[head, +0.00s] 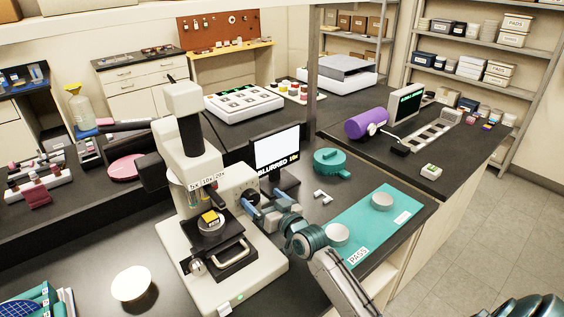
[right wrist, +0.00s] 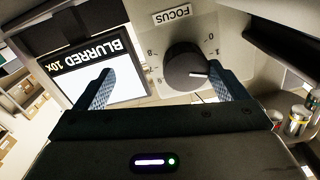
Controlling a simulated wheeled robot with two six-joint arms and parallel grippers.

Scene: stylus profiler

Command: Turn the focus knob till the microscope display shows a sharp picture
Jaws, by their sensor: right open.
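The white microscope (head: 222,255) stands on the dark bench, with a small yellow-topped sample (head: 212,217) on its stage. Its dark focus knob (right wrist: 187,67) sits below a FOCUS label in the right wrist view, with numbers around it. The knob's white mark points to the right in that view. The display (head: 276,151) reads BLURRED 10x; it also shows in the right wrist view (right wrist: 88,62). My right gripper (right wrist: 160,82) is open with its blue fingers spread on both sides of the knob, the right finger closer. Contact cannot be told. My left gripper is out of view.
A teal mat (head: 372,222) marked PASS holds two pale round pieces right of my right arm.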

